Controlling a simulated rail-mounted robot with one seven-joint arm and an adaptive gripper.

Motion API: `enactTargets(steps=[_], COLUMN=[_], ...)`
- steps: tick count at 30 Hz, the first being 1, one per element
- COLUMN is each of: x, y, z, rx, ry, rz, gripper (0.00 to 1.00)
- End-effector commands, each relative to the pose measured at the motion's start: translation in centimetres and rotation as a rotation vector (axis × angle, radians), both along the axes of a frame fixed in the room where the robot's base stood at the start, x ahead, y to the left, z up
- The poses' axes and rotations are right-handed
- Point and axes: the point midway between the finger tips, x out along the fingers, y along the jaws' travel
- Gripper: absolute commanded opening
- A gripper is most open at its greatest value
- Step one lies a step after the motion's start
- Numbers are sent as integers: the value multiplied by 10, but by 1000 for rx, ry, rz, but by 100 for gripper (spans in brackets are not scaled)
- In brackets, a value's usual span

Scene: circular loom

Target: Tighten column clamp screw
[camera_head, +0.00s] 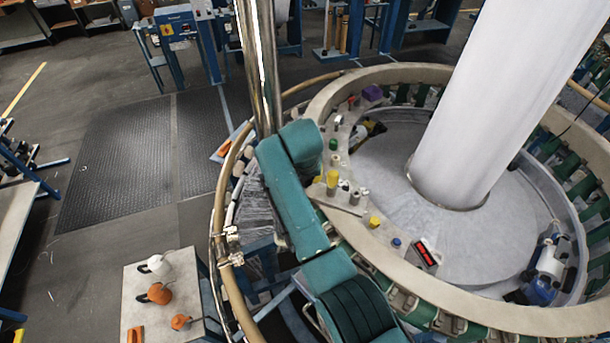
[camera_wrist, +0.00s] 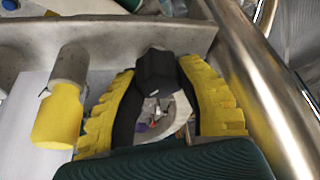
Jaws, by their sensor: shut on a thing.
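In the wrist view, my gripper (camera_wrist: 158,78) has its two yellow-padded fingers on either side of a dark clamp screw knob (camera_wrist: 158,66). It is shut on this knob, with a fingertip at each side. The shiny steel column (camera_wrist: 268,85) runs diagonally close to the right finger and also shows in the head view (camera_head: 268,70). A pale curved part shows between the fingers below the knob. In the head view, my teal arm hides the gripper and the knob.
A yellow-ended grey cylinder (camera_wrist: 58,115) is left of the fingers in the wrist view. The loom's pale ring (camera_head: 480,312) carries small coloured fittings and surrounds a large white cylinder (camera_head: 505,90). A side table (camera_head: 190,322) holds orange and white items. Dark floor mats (camera_head: 115,150) lie clear.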

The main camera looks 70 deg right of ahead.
Motion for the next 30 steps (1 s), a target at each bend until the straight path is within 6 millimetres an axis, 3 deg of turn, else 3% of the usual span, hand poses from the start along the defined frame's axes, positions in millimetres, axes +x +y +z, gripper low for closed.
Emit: enactTargets(steps=[9, 23, 24, 28, 30], x=[0, -1, -1, -1, -1], y=[1, 1, 1, 1, 0], z=[-4, -5, -5, -3, -3], rx=[5, 6, 6, 5, 4], ry=[2, 2, 2, 2, 1], rz=[-101, -115, -115, -115, -115], gripper=[1, 1, 41, 66, 66])
